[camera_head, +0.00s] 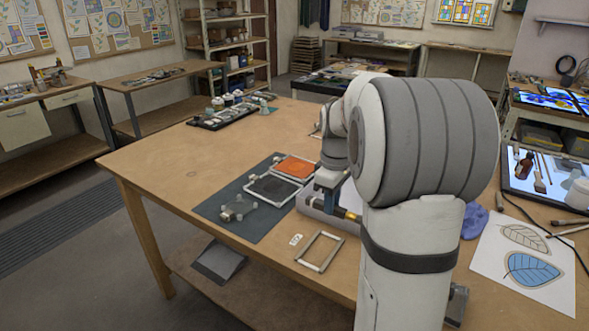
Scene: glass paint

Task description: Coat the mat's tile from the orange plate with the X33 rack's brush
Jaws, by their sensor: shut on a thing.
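The orange plate (295,167) lies at the back of a dark mat (228,188), with a black plate (272,189) in front of it. My gripper (327,194) is partly seen at the mat's right, low over a pale rack (310,205). It is shut on the brush, whose brass-coloured part (348,214) shows beside my arm. My arm hides the rest of the brush and much of the rack. A small white label (296,240) is too small to read surely.
A leaf drawing sheet (525,258), a purple lump (474,220) and loose brushes lie to the right. A dark tray (225,116) of jars stands at the back. The table's left part is bare.

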